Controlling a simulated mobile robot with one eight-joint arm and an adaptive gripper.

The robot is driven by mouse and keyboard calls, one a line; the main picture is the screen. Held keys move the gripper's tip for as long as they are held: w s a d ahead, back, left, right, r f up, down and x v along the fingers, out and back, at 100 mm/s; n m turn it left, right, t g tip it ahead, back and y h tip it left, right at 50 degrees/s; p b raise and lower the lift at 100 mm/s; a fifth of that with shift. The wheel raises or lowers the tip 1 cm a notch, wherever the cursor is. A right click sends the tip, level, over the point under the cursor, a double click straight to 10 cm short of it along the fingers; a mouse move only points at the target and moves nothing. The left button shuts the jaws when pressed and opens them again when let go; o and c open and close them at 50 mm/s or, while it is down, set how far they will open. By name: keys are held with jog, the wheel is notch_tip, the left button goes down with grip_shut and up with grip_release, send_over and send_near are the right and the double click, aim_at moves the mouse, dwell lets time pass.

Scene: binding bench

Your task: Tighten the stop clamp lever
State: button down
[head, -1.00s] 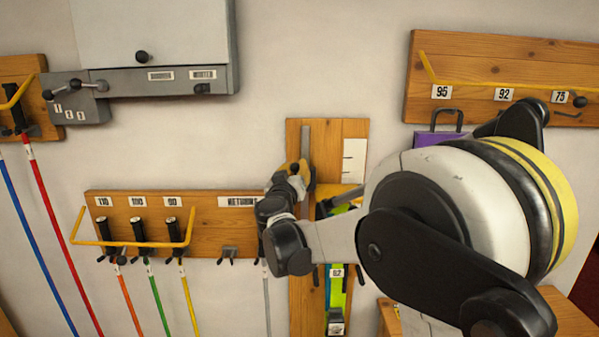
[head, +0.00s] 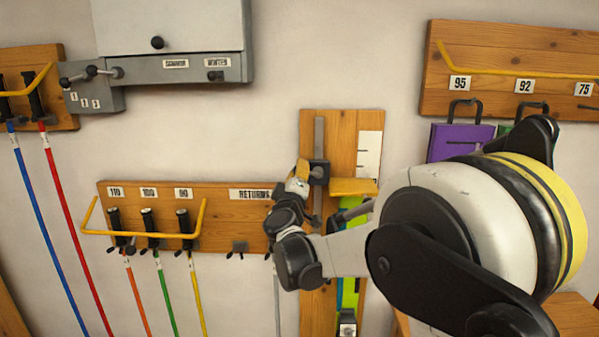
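The stop clamp is a dark block (head: 319,172) on a vertical grey rail (head: 319,135) fixed to an upright wooden board (head: 342,135). A yellow stop plate (head: 354,187) sticks out to its right. An orange-yellow piece (head: 303,170), perhaps the clamp lever, shows at the block's left side. My gripper (head: 298,186) is right at this piece, just below and left of the block. The fingertips are small and partly hidden, so I cannot tell whether they are closed on it.
A rack (head: 220,215) with labelled, coloured poles hangs left of the board. A grey cabinet (head: 170,35) is above left. A shelf board (head: 510,60) with a purple folder (head: 458,140) is at the upper right. Green and blue strips (head: 349,290) hang below the stop plate.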

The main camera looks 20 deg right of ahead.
jog(key=shift+a+f+n, duration=0.1)
jog(key=shift+f+n, duration=0.05)
jog(key=shift+n, duration=0.25)
jog(key=c, duration=1.1)
grip_release()
jog(key=shift+c, duration=0.2)
jog(key=v, duration=1.2)
